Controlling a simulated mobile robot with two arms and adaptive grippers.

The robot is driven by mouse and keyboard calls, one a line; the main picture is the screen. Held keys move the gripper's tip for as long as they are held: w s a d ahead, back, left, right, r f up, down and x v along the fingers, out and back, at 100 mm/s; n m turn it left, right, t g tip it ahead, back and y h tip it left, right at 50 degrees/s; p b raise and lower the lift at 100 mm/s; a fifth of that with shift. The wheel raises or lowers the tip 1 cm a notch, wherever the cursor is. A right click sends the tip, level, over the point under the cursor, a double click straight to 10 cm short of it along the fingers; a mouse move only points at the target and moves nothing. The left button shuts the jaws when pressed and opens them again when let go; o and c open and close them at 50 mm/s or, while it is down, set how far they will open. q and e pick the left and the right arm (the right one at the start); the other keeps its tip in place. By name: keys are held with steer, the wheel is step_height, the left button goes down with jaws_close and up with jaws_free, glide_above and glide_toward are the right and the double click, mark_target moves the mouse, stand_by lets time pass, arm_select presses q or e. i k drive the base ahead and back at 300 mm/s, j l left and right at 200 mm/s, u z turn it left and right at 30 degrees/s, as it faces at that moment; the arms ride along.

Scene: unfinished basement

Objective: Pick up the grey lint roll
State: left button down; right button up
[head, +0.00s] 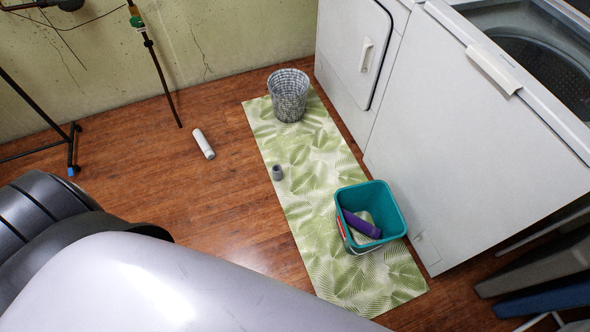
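A small grey cylinder (277,172), which looks like the grey lint roll, stands on the left edge of the green leaf-pattern mat (312,250). It appears upright with a darker opening at its top. Nothing touches it. A white cylinder with a grey end (203,143) lies on its side on the wooden floor to the left; I cannot tell exactly what it is. Neither of my grippers is in view.
A teal bucket (350,235) with a purple item (361,224) inside stands on the mat. A grey woven basket (288,95) stands at its far end. White appliances (450,125) line the right side. Bare wooden floor (215,205) lies left of the mat.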

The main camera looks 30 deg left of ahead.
mark_target(277, 168)
steer(key=i+j+z, duration=0.1)
steer(key=j+z, duration=0.3)
steer(key=j, duration=0.45)
steer(key=j+z, duration=0.4)
steer(key=j, duration=0.45)
steer(key=k, duration=0.05)
